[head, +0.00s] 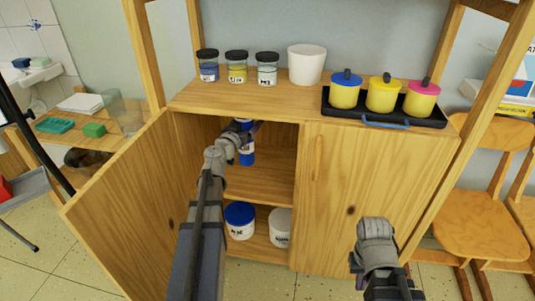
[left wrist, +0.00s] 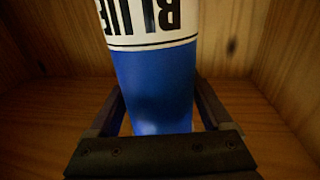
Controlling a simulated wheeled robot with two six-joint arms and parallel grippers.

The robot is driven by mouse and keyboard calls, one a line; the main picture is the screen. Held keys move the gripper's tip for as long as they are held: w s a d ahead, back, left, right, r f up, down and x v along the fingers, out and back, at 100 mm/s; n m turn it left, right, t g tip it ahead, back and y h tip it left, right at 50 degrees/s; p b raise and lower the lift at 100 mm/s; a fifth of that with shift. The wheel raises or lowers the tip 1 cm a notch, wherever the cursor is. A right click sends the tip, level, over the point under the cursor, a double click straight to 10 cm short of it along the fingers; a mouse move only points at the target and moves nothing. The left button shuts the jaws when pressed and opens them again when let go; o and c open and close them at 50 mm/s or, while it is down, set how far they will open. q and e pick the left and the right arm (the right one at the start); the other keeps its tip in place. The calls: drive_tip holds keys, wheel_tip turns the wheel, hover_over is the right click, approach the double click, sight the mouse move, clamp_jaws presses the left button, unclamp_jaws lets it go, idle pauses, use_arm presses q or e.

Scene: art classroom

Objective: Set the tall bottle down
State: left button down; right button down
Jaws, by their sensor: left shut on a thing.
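The tall blue bottle (head: 247,157) is inside the open left half of the wooden cabinet, over the middle shelf (head: 262,186). My left gripper (head: 245,140) reaches into the cabinet and is shut on the bottle. In the left wrist view the bottle (left wrist: 152,85) fills the middle, between the two fingers, with a white label whose "BLUE" lettering is upside down. My left arm hides part of the bottle in the head view. I cannot tell whether its base touches the shelf. My right gripper (head: 375,232) is in front of the closed right door, away from the bottle; its fingers are not clear.
The left door (head: 120,215) stands open. The right door (head: 350,190) is closed. A blue-lidded tub (head: 240,221) and a white tub (head: 280,228) stand on the bottom shelf. Jars, a white cup (head: 306,64) and a black tray (head: 432,118) of yellow pots stand on top.

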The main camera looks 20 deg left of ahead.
sight(242, 152)
use_arm(q)
wheel_tip(242, 152, down, 5)
drive_tip(key=b, duration=0.4)
drive_tip(key=shift+f, duration=0.15)
wheel_tip(242, 152, down, 4)
drive_tip(key=b, duration=0.4)
drive_tip(key=shift+r, duration=0.3)
drive_tip(key=shift+f, duration=0.15)
unclamp_jaws()
drive_tip(key=s, duration=1.2)
drive_tip(key=shift+d, duration=0.25)
